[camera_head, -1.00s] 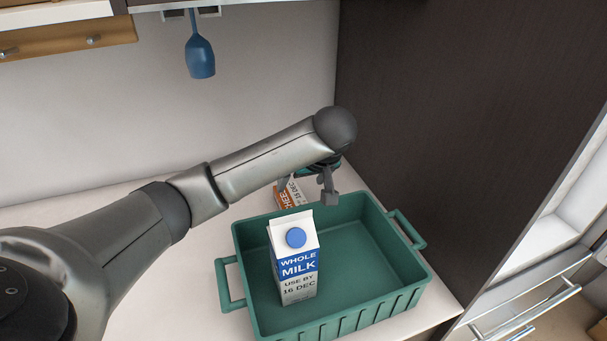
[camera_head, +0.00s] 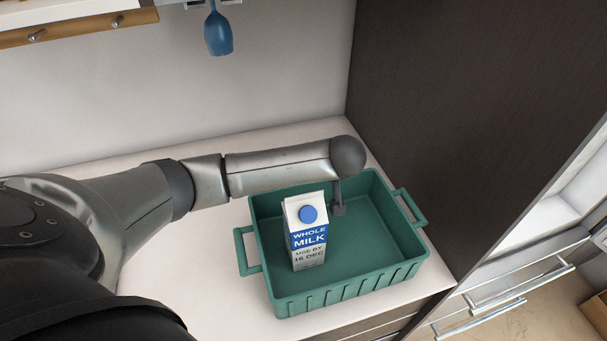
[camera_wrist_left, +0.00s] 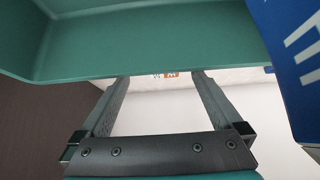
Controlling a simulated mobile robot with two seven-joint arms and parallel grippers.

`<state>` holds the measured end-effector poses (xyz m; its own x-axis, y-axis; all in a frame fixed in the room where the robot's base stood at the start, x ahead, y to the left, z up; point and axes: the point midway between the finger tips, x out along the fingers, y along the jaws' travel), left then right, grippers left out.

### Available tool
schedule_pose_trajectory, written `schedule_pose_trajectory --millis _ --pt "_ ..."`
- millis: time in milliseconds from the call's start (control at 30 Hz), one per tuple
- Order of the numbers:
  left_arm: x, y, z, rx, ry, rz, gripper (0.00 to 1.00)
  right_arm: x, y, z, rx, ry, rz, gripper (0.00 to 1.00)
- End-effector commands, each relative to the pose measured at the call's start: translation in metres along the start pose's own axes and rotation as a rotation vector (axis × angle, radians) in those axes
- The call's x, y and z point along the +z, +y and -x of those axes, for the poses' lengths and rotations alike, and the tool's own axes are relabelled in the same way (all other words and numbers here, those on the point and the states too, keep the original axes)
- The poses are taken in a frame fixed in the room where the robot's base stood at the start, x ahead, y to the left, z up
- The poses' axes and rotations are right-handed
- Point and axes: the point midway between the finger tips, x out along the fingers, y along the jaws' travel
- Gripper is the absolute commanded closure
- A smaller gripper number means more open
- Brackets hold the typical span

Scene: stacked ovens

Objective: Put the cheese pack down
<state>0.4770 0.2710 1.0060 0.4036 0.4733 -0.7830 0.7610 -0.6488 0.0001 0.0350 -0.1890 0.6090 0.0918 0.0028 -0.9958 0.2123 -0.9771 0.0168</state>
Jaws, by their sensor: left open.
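In the head view only one finger tip (camera_head: 339,208) shows below the wrist, over the crate's back part.
The green crate (camera_head: 345,293) stands on the white counter (camera_head: 215,285). A milk carton (camera_head: 307,235) stands upright in its left part; its blue side (camera_wrist_left: 297,60) is close by in the wrist view. A dark panel (camera_head: 440,110) rises at the right. The crate's right part is clear.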

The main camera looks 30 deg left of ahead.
Motion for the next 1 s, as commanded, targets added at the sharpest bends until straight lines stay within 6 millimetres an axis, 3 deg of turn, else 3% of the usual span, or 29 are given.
schedule_pose_trajectory --millis 200,533,800,1000 --pt "0.0 0.0 -0.036 -0.002 0.0 0.0 0.0 0.001 0.0 -0.007 0.0 0.0 0.0 0.5" --pt "-0.002 -0.001 -0.056 -0.001 0.0 0.0 0.0 0.001 0.0 -0.011 0.0 -0.001 0.0 0.5" --pt "-0.007 -0.003 -0.09 -0.001 0.0 -0.001 0.0 0.002 0.0 -0.018 0.0 -0.001 0.001 0.5" --pt "-0.008 -0.003 -0.101 0.0 -0.001 0.0 0.0 0.002 0.0 -0.02 0.0 -0.001 0.001 0.5"
